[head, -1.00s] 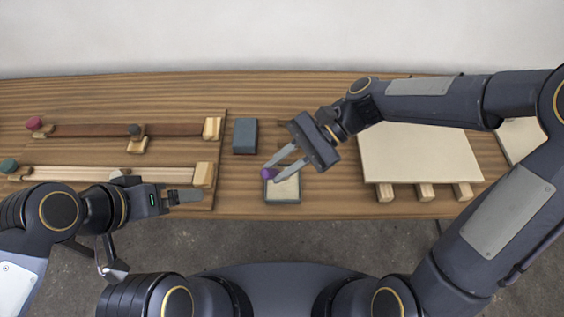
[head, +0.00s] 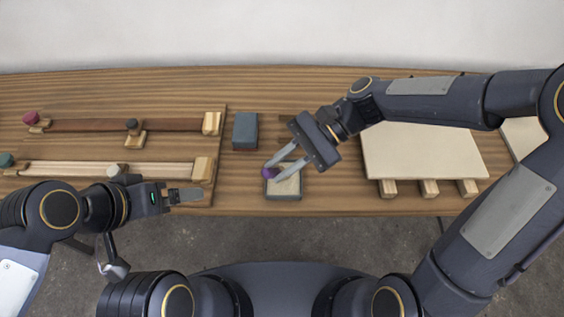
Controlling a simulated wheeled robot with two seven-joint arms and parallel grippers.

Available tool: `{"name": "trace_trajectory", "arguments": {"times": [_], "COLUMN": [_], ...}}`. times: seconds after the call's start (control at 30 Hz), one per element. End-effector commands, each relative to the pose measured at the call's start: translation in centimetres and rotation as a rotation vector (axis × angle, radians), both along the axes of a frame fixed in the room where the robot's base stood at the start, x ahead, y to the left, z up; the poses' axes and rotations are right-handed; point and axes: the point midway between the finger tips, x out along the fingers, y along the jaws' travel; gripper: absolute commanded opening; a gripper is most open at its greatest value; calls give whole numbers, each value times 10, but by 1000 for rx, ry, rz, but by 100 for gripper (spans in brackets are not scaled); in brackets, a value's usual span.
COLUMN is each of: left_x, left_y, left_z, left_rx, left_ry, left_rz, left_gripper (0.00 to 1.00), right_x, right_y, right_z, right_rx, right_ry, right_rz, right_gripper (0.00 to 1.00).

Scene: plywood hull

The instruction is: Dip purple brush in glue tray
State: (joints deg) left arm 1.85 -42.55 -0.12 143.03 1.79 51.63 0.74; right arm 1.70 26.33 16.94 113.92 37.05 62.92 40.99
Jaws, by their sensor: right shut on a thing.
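The purple brush (head: 268,173) shows as a small purple piece between the fingertips of my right gripper (head: 275,168). My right gripper is shut on it. The glue tray (head: 284,195) is a small grey-rimmed tray with a pale inside, near the table's front edge. The brush is over the tray's back left corner; its lower end is hidden, so I cannot tell whether it touches the glue. My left gripper (head: 187,196) is over the front edge of the wooden board on the left, away from the tray; its finger gap is not clear.
A dark grey-blue block (head: 245,131) stands behind and left of the tray. Two wooden strips with clamps (head: 125,125) lie on the left. A pale panel (head: 420,150) rests on wooden supports (head: 428,188) on the right. Bare tabletop lies between tray and panel.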

Motion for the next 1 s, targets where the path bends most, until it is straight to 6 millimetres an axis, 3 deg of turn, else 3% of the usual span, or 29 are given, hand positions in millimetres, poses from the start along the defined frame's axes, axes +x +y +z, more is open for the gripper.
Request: {"name": "trace_trajectory", "arguments": {"times": [1.0], "left_x": [0], "left_y": [0], "left_z": [-5], "left_rx": [0], "left_ry": [0], "left_rz": [0], "left_gripper": [92], "right_x": [0], "right_y": [0], "right_z": [-9], "right_rx": [0], "right_ry": [1], "right_rz": [0], "right_gripper": [0]}}
